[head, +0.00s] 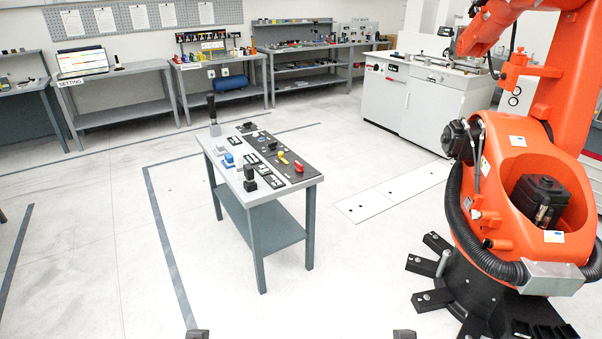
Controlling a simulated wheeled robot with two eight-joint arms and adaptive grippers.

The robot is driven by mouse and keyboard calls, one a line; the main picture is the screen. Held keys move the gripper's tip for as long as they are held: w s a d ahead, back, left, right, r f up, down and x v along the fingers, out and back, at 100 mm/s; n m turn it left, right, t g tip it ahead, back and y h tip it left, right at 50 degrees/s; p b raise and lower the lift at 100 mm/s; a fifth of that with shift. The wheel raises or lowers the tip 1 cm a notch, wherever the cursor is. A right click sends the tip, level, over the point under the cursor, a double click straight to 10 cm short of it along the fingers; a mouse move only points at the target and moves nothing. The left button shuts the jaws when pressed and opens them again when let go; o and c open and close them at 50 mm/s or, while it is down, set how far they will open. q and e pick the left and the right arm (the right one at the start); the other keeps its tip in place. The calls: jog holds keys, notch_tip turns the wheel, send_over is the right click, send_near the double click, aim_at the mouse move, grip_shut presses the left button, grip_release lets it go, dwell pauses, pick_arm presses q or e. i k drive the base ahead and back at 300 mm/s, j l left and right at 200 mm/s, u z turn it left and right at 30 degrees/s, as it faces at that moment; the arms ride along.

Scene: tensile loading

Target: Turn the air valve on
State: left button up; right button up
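I cannot pick out the air valve with certainty. A blue cylinder (231,83) lies on the lower shelf of a back bench. Only small dark tips show at the bottom edge, seemingly my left gripper (197,334) and my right gripper (404,334). Both are far from the table, and their fingers cannot be made out.
A large orange robot arm (507,200) on a black base fills the right side. A white cabinet (410,95) stands behind it. Workbenches (125,108) line the back wall. The floor around the small table is clear, with dark marking lines.

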aim_at(300, 168)
jog(key=i+l+u, duration=0.35)
jog(key=i, duration=0.55)
jog(key=i+l+u, duration=0.3)
jog(key=i+l, duration=0.4)
jog(key=i, duration=0.15)
jog(key=i+l+u, duration=0.35)
jog(key=i+l, duration=0.45)
